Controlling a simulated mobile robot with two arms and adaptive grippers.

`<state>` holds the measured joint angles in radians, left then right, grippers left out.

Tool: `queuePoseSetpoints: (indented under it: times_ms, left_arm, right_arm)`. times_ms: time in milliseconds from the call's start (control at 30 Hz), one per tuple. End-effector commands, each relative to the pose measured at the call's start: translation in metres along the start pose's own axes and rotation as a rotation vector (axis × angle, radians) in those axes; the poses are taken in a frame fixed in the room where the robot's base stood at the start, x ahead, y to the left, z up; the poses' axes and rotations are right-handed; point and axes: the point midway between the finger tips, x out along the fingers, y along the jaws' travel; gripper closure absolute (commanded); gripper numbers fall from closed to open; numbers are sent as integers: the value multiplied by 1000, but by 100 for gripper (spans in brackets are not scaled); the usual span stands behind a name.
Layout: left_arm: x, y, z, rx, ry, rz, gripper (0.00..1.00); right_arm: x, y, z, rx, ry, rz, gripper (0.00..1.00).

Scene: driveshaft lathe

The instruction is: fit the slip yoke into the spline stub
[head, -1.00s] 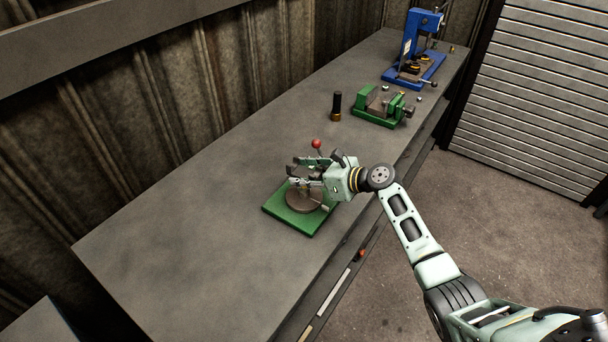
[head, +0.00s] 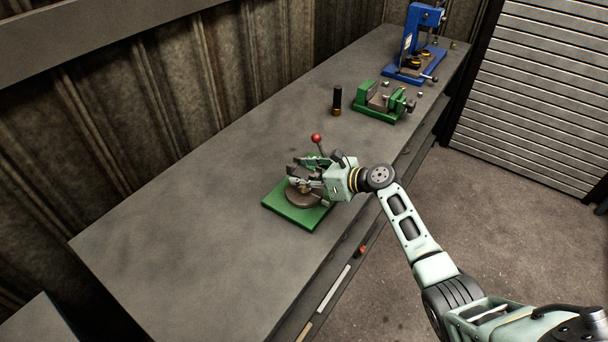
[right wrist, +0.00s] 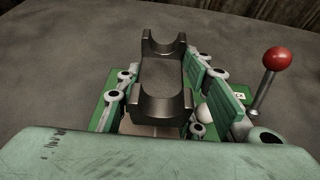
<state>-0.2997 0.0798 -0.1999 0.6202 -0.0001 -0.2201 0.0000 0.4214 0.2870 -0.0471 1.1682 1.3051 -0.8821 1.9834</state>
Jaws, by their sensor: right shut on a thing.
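The slip yoke (right wrist: 164,72) is a dark metal part with U-shaped ears. In the right wrist view it sits between the two green-grey fingers of my right gripper (right wrist: 165,92). In the head view my right gripper (head: 308,174) is low over a green base plate (head: 285,212) with a round brown disc (head: 297,198) on it. The gripper is shut on the yoke. The yoke's lower end and the spline stub are hidden by the yoke and fingers, so I cannot tell how they sit together. My left gripper is not in view.
A lever with a red ball (head: 316,138) stands close beside the gripper; it also shows in the right wrist view (right wrist: 277,59). Farther back are a dark cylinder with a brass foot (head: 337,101), a green vise (head: 378,102) and a blue press (head: 414,50). The bench's near left is clear.

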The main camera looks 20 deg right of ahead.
Motion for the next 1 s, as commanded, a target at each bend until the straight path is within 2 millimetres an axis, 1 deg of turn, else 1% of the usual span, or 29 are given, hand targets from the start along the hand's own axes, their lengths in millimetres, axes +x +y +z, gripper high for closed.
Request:
queuePoseSetpoints:
  times_ms: [33,433,467,500,700,900,933,1000]
  left_arm:
    - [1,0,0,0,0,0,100]
    - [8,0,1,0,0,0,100]
    - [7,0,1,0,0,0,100]
    - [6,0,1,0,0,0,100]
    - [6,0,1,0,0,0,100]
    - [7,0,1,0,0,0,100]
    - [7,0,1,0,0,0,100]
    - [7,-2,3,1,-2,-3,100]
  right_arm:
    - [0,-1,2,-1,-7,-2,100]
    - [4,-1,-6,-2,-7,-2,100]
    - [4,-1,-5,-2,-8,-2,64]
    - [4,-1,-5,-2,-7,-2,60]
    - [4,-1,-7,-1,-4,-1,44]
    - [4,0,-8,-1,-2,0,44]
    - [4,1,-12,1,5,2,44]
    - [3,0,-12,0,4,1,44]
